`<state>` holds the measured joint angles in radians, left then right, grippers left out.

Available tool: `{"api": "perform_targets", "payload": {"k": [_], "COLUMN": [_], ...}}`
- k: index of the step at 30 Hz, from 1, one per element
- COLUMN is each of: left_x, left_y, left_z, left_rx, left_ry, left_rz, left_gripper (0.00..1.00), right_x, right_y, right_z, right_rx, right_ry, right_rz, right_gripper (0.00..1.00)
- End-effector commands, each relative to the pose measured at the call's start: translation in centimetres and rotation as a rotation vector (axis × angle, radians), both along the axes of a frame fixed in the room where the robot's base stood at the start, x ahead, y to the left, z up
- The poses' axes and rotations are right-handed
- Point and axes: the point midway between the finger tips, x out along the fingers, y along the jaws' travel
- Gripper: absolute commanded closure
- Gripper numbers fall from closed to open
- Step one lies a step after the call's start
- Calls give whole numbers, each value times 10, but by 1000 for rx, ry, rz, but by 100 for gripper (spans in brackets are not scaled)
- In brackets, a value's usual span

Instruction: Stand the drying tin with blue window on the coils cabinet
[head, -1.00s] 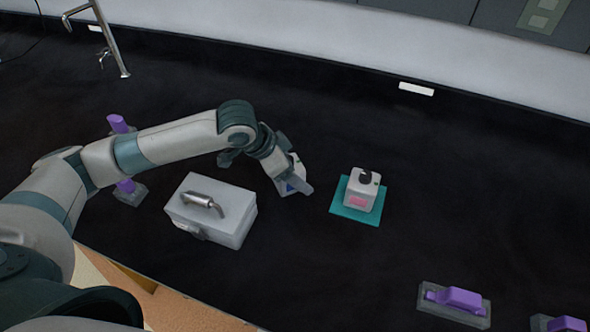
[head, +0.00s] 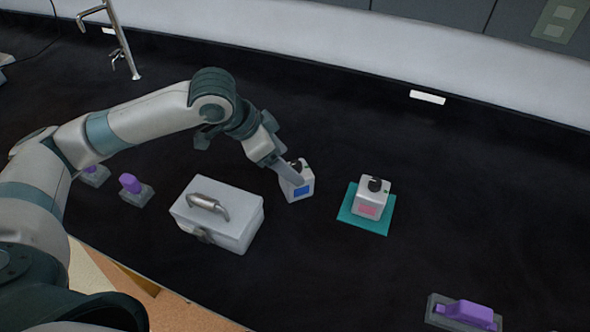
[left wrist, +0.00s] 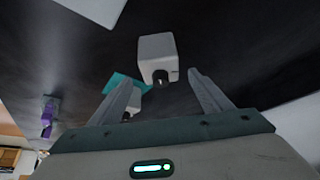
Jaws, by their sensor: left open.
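The drying tin with the blue window (head: 302,190) is a small white box with a dark knob on top. It stands on the black bench between the grey case and the teal mat. My left gripper (head: 290,174) is open at this tin, with one finger crossing in front of its upper left part. In the left wrist view a white tin with a dark knob (left wrist: 157,52) shows between and just beyond the two open fingers. I cannot tell whether a finger touches it. I can make out no coils cabinet. My right gripper is out of view.
A similar tin with a pink window (head: 371,197) stands on a teal mat (head: 361,226) to the right. A grey case with a handle (head: 225,225) is at left. Purple-topped blocks (head: 465,312) lie near the front and left. A tap (head: 123,45) stands at the back left.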

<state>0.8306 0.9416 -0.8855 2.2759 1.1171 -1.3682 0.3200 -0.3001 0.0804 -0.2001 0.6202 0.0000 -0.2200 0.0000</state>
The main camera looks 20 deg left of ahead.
Motion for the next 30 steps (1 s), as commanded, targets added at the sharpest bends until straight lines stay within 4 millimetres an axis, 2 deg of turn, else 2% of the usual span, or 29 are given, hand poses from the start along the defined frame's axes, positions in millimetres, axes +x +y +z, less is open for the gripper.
{"api": "perform_targets", "payload": {"k": [3, 9, 23, 24, 26, 30], "left_x": [-5, -10, -10, -10, -10, -9], "left_y": [6, 11, 11, 11, 10, -6], "left_z": [14, 25, 26, 26, 26, 28], "left_rx": [1, 0, 0, 0, -5, -65], "left_ry": [-1, 0, 1, 1, 2, 11], "left_rz": [1, 0, -1, -1, 0, 5], "left_gripper": [28, 28, 28, 25, 25, 25], "right_x": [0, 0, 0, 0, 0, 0], "right_y": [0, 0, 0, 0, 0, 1], "right_z": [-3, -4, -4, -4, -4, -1], "right_rx": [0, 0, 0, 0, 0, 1], "right_ry": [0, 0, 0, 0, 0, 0], "right_rz": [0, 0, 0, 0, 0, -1], "right_gripper": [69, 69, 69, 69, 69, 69]}}
